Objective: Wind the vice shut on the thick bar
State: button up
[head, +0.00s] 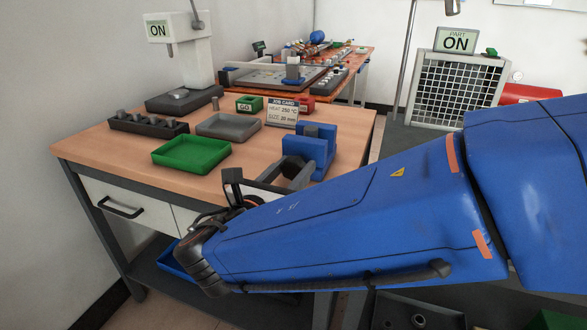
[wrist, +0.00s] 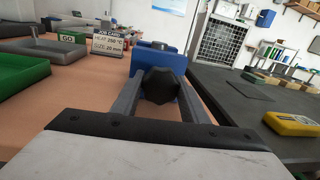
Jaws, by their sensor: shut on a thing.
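The blue vice (head: 306,152) stands at the front right of the wooden bench, and its blue body (wrist: 150,60) shows straight ahead in the wrist view. My gripper (head: 298,178) reaches it from the front. In the wrist view my gripper (wrist: 160,98) has its two grey fingers on either side of a dark faceted knob (wrist: 158,84) on the vice's near face, and is shut on it. A dark piece shows at the top of the vice; I cannot tell whether it is the thick bar. The gap between the jaws is hidden.
A green tray (head: 191,154), a grey tray (head: 229,125) and a dark rack (head: 148,124) with several short bars are to the left. The job card (head: 283,112) stands close behind the vice. A dark surface (wrist: 245,100) lies right of the bench.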

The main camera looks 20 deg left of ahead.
jog(key=shift+m, duration=0.3)
jog(key=m, duration=0.3)
jog(key=shift+m, duration=0.3)
jog(key=m, duration=0.3)
jog(key=shift+g+y, duration=0.3)
jog(key=shift+y, duration=0.1)
jog(key=m, duration=0.7)
jog(key=shift+y, duration=0.3)
jog(key=m, duration=0.3)
jog(key=shift+m+y, duration=0.3)
jog(key=m, duration=0.6)
jog(key=shift+y, duration=0.4)
jog(key=shift+m, duration=2)
